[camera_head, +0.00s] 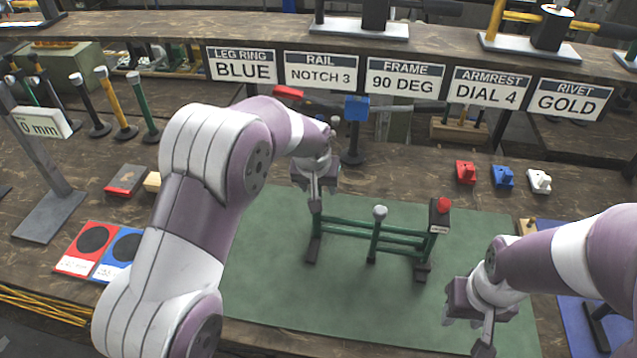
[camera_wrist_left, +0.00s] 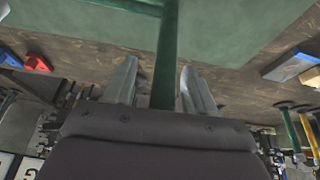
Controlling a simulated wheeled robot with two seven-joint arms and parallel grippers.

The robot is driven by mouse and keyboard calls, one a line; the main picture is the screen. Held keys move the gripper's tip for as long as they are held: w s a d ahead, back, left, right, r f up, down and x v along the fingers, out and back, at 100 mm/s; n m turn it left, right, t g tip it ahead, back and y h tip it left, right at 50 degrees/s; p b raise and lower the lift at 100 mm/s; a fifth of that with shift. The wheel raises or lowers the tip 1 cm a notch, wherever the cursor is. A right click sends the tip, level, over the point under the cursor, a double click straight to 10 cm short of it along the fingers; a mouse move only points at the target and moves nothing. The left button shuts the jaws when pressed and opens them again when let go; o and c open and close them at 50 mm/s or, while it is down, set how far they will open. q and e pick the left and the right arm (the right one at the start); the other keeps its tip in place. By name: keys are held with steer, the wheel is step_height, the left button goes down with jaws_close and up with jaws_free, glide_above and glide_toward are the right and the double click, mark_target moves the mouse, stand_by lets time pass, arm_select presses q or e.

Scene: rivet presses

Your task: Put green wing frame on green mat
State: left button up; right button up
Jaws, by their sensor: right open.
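The green wing frame (camera_head: 400,237) stands upright on its dark feet on the green mat (camera_head: 270,290). A silver knob tops its middle post, and a dark block with a red knob sits at its right end. My left gripper (camera_head: 315,200) is at the top of the frame's left post. In the left wrist view a green bar of the frame (camera_wrist_left: 167,50) lies between the two fingers (camera_wrist_left: 160,88), which stand apart with a gap beside the bar. My right gripper (camera_head: 478,335) is open and empty over the mat's right part, apart from the frame.
A red mat (camera_head: 75,262) and blue mat lie at left. Small red (camera_head: 466,173), blue (camera_head: 503,177) and white (camera_head: 540,182) blocks sit behind the mat at right. A row of signs (camera_head: 405,77) and a blue-headed stand (camera_head: 355,110) are further back.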

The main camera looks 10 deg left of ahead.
arm_select(q)
steer(key=v, duration=1.2)
steer(key=s+a+f+g, duration=0.1)
steer(key=s+a+f, duration=0.1)
steer(key=s+f, duration=0.2)
steer(key=s+a+f+g, duration=0.1)
steer(key=s+f, duration=0.3)
steer(key=s, duration=0.6)
steer(key=s+a+f+g, duration=0.1)
steer(key=s+a+f, duration=0.2)
steer(key=s, duration=0.4)
steer(key=shift+a+f+b, duration=0.4)
steer(key=shift+a, duration=0.1)
steer(key=shift+s, duration=0.2)
